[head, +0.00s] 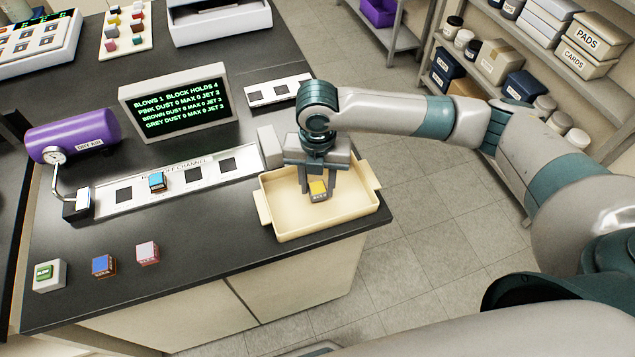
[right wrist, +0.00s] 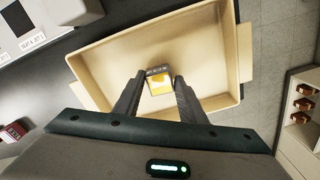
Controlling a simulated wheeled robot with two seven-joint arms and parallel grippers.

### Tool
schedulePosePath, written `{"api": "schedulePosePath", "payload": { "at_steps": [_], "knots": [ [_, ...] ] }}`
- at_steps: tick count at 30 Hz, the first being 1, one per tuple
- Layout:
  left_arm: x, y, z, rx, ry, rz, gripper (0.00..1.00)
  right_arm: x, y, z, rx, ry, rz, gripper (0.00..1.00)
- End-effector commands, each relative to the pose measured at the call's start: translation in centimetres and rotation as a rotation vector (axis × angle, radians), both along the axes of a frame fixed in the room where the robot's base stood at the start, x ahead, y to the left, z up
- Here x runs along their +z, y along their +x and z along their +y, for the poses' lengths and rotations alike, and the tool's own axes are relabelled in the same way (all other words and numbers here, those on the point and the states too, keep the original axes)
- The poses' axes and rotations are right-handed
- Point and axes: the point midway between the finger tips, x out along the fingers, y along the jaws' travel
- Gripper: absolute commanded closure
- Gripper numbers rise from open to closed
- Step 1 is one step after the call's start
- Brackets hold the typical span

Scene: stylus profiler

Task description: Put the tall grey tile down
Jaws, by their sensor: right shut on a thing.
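The grey tile (head: 319,191) has a yellow patch on its upper face and small dark lettering on its edge. In the right wrist view the tile (right wrist: 159,82) sits between the two fingertips. My right gripper (head: 318,186) is shut on it and points down inside the outline of the cream tray (head: 345,212). The tray (right wrist: 105,62) also shows around the tile in the right wrist view, with no other object visible in it. I cannot tell whether the tile touches the tray floor. My left gripper is not in view.
Left of the tray is a white channel strip (head: 222,170) with dark squares and a blue block (head: 157,181). A screen (head: 180,106) and a purple cylinder (head: 75,135) stand behind.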

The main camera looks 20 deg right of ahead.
Motion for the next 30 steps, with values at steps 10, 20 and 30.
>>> {"api": "schedulePosePath", "payload": {
  "at_steps": [10,20,30],
  "knots": [
    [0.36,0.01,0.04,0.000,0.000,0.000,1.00,-0.86,0.00,0.01,0.000,0.000,-0.001,1.00],
    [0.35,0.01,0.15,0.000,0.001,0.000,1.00,-1.12,0.00,0.01,0.000,0.001,0.000,0.43],
    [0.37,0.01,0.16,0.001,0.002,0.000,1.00,-0.82,0.01,0.02,0.000,0.000,-0.001,0.43]
  ]
}}
